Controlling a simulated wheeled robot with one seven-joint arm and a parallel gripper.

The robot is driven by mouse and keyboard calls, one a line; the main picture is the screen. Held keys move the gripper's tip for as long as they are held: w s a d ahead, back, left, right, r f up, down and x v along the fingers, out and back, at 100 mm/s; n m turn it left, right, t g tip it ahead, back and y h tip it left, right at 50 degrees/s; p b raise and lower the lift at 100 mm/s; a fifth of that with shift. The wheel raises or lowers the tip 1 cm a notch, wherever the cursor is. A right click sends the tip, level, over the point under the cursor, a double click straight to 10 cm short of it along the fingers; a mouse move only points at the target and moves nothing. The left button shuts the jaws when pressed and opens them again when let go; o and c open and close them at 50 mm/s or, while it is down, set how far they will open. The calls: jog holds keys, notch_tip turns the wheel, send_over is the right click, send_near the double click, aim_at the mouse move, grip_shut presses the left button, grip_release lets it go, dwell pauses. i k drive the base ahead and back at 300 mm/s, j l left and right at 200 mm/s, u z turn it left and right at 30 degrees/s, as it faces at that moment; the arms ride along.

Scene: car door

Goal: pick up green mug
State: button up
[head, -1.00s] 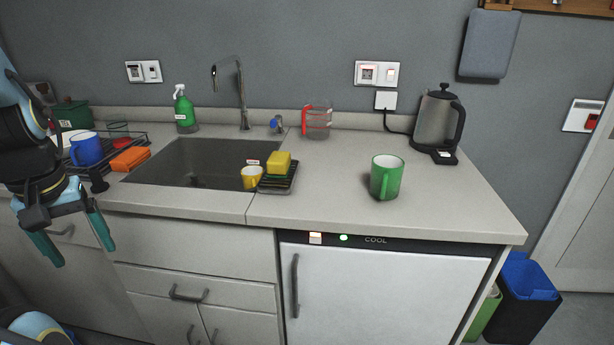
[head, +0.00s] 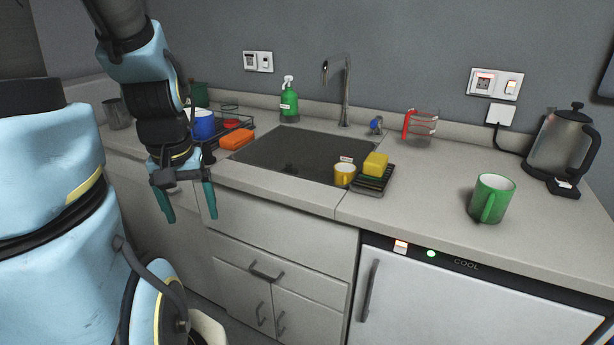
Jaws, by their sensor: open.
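My gripper (head: 191,218) is at the left, in front of the counter's edge, pointing down. Its two teal fingers are apart with nothing between them. It is far to the left of the green mug, with the sink between them along the counter. Nothing hides the mug.
A kettle (head: 562,145) stands behind the mug to the right. A red-handled measuring jug (head: 421,126) is at the back. A yellow mug (head: 344,174) and a yellow sponge (head: 376,163) are by the sink (head: 290,155). The counter around the green mug is clear.

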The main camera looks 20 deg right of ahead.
aim_at(492, 194)
jog(key=k+l, duration=0.1)
jog(key=l, duration=0.3)
jog(key=k+l, duration=0.1)
jog(key=l, duration=0.3)
jog(key=k+l, duration=0.1)
jog(key=l, duration=0.3)
jog(key=k+l+z, duration=0.1)
jog(key=l, duration=0.3)
